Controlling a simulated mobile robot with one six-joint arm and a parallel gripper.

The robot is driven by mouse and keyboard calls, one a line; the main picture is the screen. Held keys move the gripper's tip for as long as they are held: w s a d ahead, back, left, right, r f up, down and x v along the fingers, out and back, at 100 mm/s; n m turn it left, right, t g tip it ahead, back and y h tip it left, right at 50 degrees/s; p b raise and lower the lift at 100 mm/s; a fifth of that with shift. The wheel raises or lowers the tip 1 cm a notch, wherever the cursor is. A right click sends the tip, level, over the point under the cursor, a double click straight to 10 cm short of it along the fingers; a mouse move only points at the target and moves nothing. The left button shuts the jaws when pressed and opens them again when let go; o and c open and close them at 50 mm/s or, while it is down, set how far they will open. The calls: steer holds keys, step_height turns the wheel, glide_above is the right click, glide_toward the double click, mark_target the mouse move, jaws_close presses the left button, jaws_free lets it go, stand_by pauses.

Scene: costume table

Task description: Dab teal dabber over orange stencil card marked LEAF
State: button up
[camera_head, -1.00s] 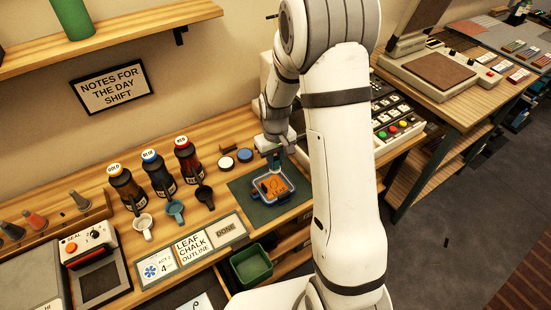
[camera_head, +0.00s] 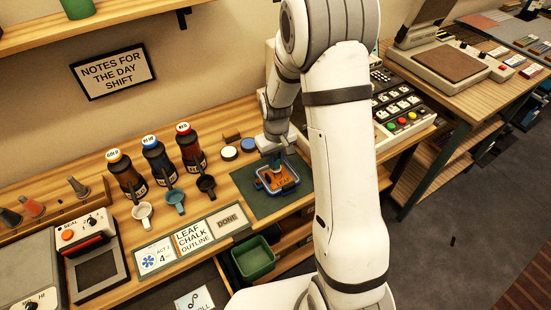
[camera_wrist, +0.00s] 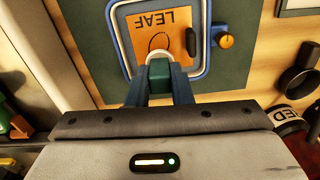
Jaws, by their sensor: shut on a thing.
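The orange stencil card marked LEAF (camera_wrist: 160,28) lies inside a blue-rimmed frame (camera_wrist: 207,60); its lettering is upside down in the wrist view. A dark leaf outline shows on the card. In the head view the orange card (camera_head: 277,180) is partly covered by my gripper (camera_head: 278,158). My gripper (camera_wrist: 159,82) is shut on the teal dabber (camera_wrist: 159,70), which has a pale pad (camera_wrist: 159,57) at its far end. The pad overlaps the card's near part, just below the outline; I cannot tell whether it touches.
The frame sits on a dark green mat (camera_head: 250,200). Gold, blue and red bottles (camera_head: 190,148) and small cups (camera_head: 174,199) stand to the left. A sign strip (camera_head: 192,238) runs along the front. A green bin (camera_head: 254,258) is below the table edge.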

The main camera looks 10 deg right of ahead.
steer(key=shift+f+b, duration=0.55)
steer(key=shift+f, duration=0.05)
stand_by(1.7)
steer(key=shift+r, duration=0.15)
steer(key=shift+r+p, duration=2.2)
steer(key=shift+r, duration=1.25)
steer(key=shift+f, duration=0.15)
steer(key=shift+s+a+f+b, duration=0.2)
steer(key=shift+f+b, duration=0.65)
steer(key=shift+f, duration=0.1)
steer(key=shift+s+a+f+b, duration=0.15)
steer(key=shift+f+b, duration=0.7)
steer(key=shift+f, duration=0.1)
steer(key=shift+s+a+f+b, duration=0.2)
steer(key=shift+f+b, duration=0.65)
steer(key=shift+f, duration=0.1)
steer(key=shift+f+b, duration=0.5)
steer(key=shift+f, duration=0.05)
